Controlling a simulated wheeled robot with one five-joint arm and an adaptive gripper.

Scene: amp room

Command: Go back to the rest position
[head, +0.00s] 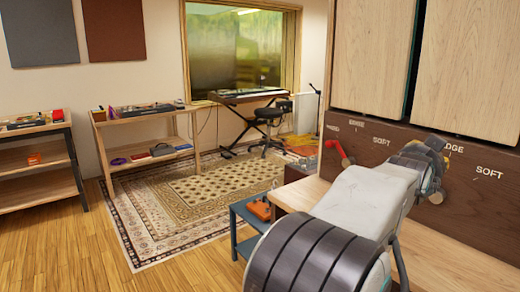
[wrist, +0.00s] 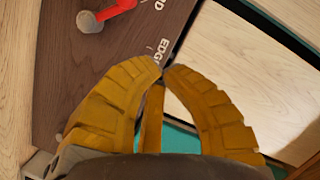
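My gripper (head: 437,165) is at the right in the head view, in front of the dark brown panel (head: 345,190) below the light wooden doors. The arm reaches out towards that panel. In the wrist view the two yellow fingers of my gripper (wrist: 164,67) curve together and their tips meet or nearly meet. I see nothing held at the tips. A narrow yellowish strip shows between the fingers, and I cannot tell what it is.
A red lever with a round knob (head: 338,152) sticks out of the panel left of my gripper; it also shows in the wrist view (wrist: 108,13). A small blue table (head: 243,213) stands close by. Wooden shelves (head: 150,135) and a keyboard (head: 246,96) stand farther back.

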